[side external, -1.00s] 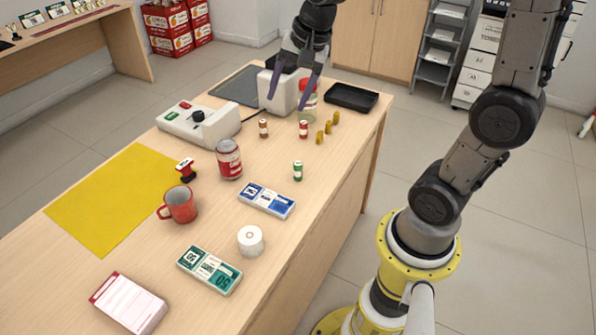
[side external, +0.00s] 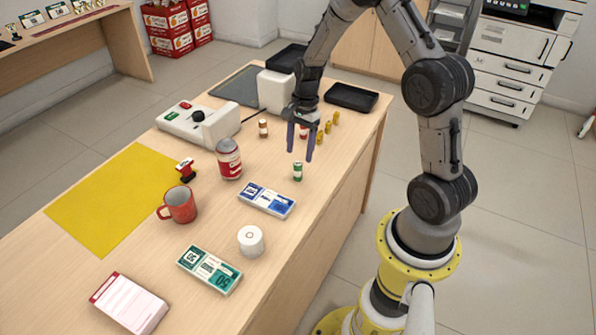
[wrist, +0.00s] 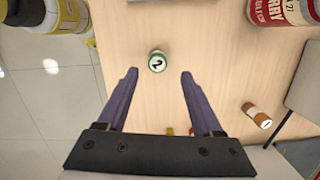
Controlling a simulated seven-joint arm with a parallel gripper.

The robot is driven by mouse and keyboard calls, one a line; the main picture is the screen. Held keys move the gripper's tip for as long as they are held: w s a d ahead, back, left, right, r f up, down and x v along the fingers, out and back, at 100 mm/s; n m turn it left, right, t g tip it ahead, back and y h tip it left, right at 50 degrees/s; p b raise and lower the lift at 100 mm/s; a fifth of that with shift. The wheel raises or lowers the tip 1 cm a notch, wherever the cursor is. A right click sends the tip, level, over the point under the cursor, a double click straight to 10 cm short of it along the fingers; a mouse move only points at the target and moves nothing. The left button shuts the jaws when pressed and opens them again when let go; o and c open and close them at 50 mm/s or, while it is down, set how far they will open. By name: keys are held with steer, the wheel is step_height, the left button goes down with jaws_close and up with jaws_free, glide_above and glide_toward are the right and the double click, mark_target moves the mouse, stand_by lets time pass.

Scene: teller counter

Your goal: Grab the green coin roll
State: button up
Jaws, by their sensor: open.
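The green coin roll (side external: 297,171) stands upright on the wooden counter, a small green cylinder with a white band. In the wrist view its round top (wrist: 157,61) shows a dark numeral, centred between and just beyond the fingertips. My gripper (side external: 299,156) is open and empty, pointing down above and slightly behind the green roll in the side view. In the wrist view its two purple fingers (wrist: 159,72) are spread wide, with neither touching the roll.
A red-labelled can (side external: 229,160) stands to the left. Blue banknote bundles (side external: 267,200) lie in front. The counter's right edge is close by.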

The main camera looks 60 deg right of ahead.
mark_target(299, 163)
steer(key=shift+s+a+f, duration=0.1)
steer(key=shift+a+f, duration=0.15)
steer(key=shift+f, duration=0.9)
steer(key=shift+w+a+f, duration=0.1)
steer(key=shift+a+f, duration=0.1)
steer(key=shift+f, duration=1)
steer(key=shift+s+a+f, duration=0.1)
steer(key=shift+a+f, duration=0.15)
steer(key=shift+f, duration=0.9)
jaws_close()
